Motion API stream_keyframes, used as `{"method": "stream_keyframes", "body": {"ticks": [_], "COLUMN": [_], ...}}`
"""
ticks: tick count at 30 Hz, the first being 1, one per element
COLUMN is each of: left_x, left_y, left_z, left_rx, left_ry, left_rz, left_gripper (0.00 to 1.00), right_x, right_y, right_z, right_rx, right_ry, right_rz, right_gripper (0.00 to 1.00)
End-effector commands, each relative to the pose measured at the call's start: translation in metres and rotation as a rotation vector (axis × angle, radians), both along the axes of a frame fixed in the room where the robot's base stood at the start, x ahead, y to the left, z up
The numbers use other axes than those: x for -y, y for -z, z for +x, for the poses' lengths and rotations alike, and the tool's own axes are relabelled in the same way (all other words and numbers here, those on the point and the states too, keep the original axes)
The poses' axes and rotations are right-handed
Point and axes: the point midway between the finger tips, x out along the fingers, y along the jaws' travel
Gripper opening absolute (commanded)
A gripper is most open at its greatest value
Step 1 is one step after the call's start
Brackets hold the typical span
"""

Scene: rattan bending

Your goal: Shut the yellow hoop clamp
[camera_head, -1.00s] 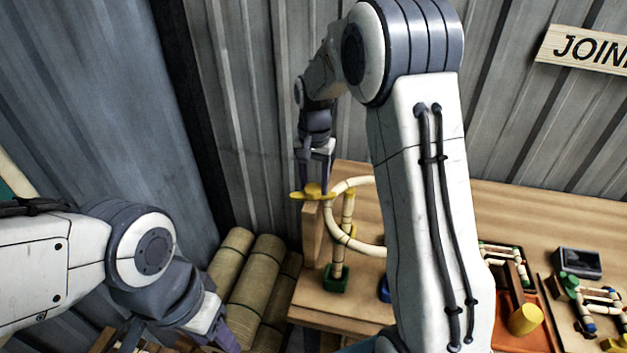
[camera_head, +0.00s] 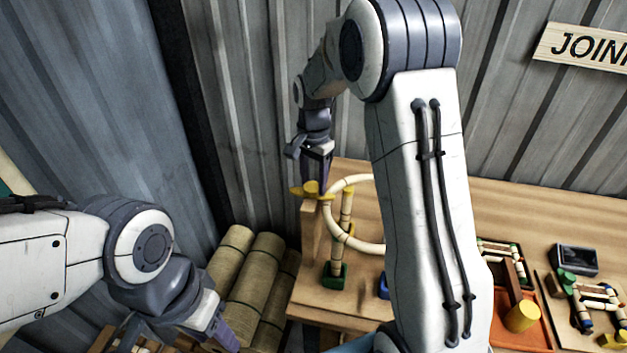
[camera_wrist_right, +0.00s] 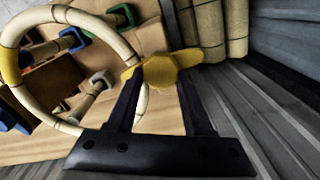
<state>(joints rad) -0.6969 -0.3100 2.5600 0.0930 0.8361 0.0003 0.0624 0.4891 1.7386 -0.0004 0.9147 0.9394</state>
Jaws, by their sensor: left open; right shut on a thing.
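The yellow hoop clamp (camera_head: 311,187) sits at the top of a wooden post (camera_head: 310,230) at the table's left end, beside a pale rattan hoop (camera_head: 336,228). In the right wrist view the clamp's winged yellow knob (camera_wrist_right: 160,72) lies at the fingertips, next to the hoop (camera_wrist_right: 12,62). My right gripper (camera_head: 318,182) points down and is shut on the yellow knob; its fingers (camera_wrist_right: 160,88) cover part of it. I cannot tell how tight the clamp is. My left gripper (camera_head: 215,330) is open and empty, low at the left, away from the clamp.
Rolled bundles (camera_head: 255,285) stand left of the table. An orange tray (camera_head: 535,335) with a yellow cylinder (camera_head: 522,317) lies at the right. My right arm hides the table's middle. Corrugated walls close the back.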

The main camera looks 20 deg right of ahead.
Motion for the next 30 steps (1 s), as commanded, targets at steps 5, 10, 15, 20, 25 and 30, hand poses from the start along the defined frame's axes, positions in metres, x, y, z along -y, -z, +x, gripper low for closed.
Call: {"method": "stream_keyframes", "body": {"ticks": [5, 10, 15, 20, 25, 30], "left_x": [0.0, 0.0, 0.0, 0.0, 0.0, 0.0], "left_y": [0.0, 0.0, 0.001, 0.007, 0.016, 0.02], "left_z": [0.0, 0.0, 0.0, 0.0, 0.0, 0.0], "left_rx": [0.0, 0.0, 0.0, 0.0, 0.0, 0.0], "left_ry": [0.0, 0.0, 0.0, -0.001, -0.002, -0.003], "left_rz": [0.0, 0.0, 0.0, 0.0, 0.0, 0.0], "left_gripper": [0.5, 0.5, 0.5, 0.5, 0.5, 0.5], "right_x": [0.001, 0.001, 0.0, 0.0, 0.001, 0.001], "right_y": [-0.003, -0.001, -0.003, -0.021, -0.056, -0.086], "right_z": [0.002, 0.001, 0.001, 0.002, 0.002, 0.002], "right_rx": [0.009, 0.005, 0.004, 0.009, 0.011, 0.009], "right_ry": [0.002, 0.001, 0.0, 0.0, 0.001, 0.001], "right_rz": [-0.001, 0.0, 0.0, 0.0, -0.001, -0.001], "right_gripper": [0.81, 0.81, 0.81, 0.81, 0.81, 0.81]}}
